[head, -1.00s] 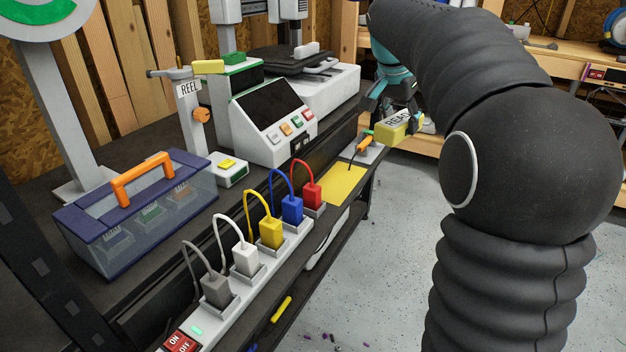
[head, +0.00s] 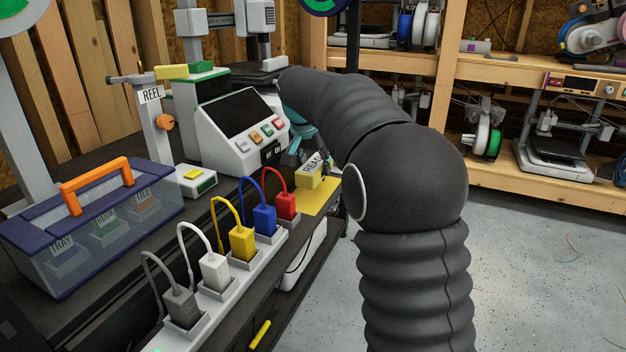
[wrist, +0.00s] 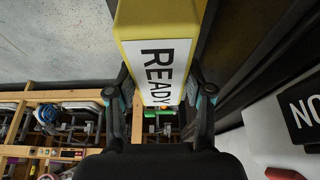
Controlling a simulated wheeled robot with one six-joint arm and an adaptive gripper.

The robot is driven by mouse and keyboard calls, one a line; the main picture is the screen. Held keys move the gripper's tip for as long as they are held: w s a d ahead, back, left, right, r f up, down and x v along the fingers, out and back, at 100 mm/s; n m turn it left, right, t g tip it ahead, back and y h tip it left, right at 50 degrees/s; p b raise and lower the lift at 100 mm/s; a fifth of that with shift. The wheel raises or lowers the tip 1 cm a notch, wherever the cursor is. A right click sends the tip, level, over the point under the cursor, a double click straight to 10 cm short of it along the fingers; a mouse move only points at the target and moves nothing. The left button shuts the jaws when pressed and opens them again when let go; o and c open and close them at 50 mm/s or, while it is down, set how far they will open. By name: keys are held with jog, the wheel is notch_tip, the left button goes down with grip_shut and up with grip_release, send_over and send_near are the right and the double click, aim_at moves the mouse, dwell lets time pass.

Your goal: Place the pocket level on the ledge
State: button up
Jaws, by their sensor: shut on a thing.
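My gripper (wrist: 160,100) is shut on a yellow block (wrist: 160,22) with a white READY label. The head view also shows this block (head: 306,180), close above or at a yellow patch (head: 318,200) on the dark bench's edge; I cannot tell whether they touch. No vial shows on the block, so I cannot confirm that it is the pocket level. My arm hides most of the gripper in the head view. No surface is clearly marked as the ledge.
A power strip (head: 222,290) with several coloured plugs runs along the bench front. A grey console (head: 232,130) stands behind the block. A clear toolbox (head: 95,230) with an orange handle is at left. A yellow stick (head: 260,333) lies lower down. Open floor is at right.

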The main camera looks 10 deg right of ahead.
jog(key=shift+w+a+f, duration=0.2)
jog(key=shift+w+f, duration=0.15)
jog(key=shift+w, duration=0.05)
jog(key=shift+f+b, duration=0.45)
jog(key=shift+f, duration=1.45)
jog(key=shift+f, duration=0.25)
jog(key=o, duration=1.2)
jog(key=shift+r, duration=0.1)
